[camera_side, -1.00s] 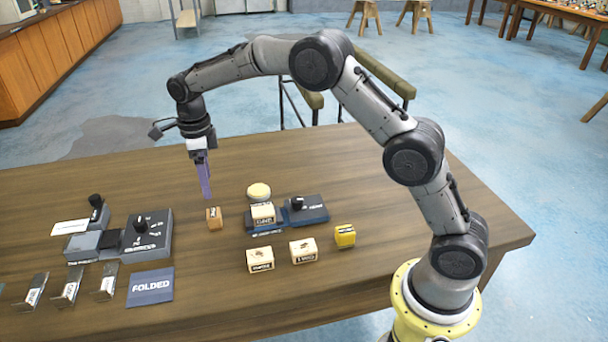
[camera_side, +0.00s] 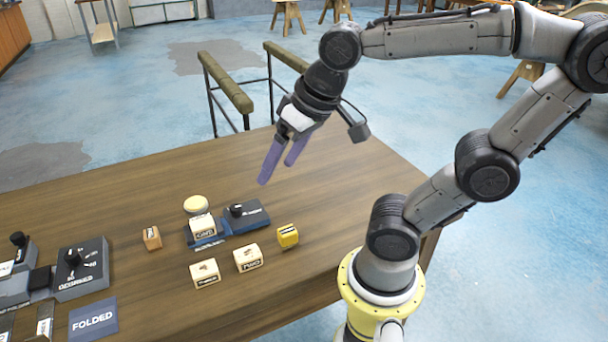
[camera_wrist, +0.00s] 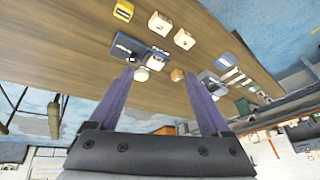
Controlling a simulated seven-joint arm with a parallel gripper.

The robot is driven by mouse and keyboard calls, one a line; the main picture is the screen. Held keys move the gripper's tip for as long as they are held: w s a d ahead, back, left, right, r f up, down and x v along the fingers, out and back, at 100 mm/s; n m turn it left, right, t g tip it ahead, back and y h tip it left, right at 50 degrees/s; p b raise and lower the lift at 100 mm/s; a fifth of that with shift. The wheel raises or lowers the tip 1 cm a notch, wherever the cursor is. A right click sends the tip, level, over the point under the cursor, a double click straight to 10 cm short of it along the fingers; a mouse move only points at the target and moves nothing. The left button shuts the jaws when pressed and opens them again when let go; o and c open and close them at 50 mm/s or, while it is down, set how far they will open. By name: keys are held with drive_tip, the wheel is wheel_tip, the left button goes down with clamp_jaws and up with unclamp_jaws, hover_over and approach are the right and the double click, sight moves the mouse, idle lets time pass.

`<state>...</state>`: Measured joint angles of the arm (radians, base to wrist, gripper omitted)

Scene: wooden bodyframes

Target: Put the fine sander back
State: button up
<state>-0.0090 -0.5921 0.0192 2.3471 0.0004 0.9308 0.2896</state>
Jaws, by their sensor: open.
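Several small sanding blocks sit on the wooden table; their labels are too small to read surely, so I cannot tell which is the fine sander. A tan-orange block (camera_side: 152,238) stands alone at the left. A cream block (camera_side: 202,226) sits on a dark blue holder (camera_side: 206,243). Two cream blocks, one at left (camera_side: 205,273) and one at right (camera_side: 248,257), stand in front. A yellow block (camera_side: 288,236) stands to their right. My gripper (camera_side: 278,172) is open and empty, raised above the back of the table, apart from every block. Its purple fingers also show in the wrist view (camera_wrist: 165,92).
A blue unit with a black knob (camera_side: 246,216) adjoins the holder. A round cream pad (camera_side: 195,205) lies behind. The table's back right is clear.

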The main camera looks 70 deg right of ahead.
drive_tip(key=s+n, duration=0.1)
drive_tip(key=s+f+n, duration=0.2)
drive_tip(key=s, duration=0.1)
drive_tip(key=shift+d+f+t, duration=0.1)
drive_tip(key=shift+t, duration=0.2)
idle(1.0)
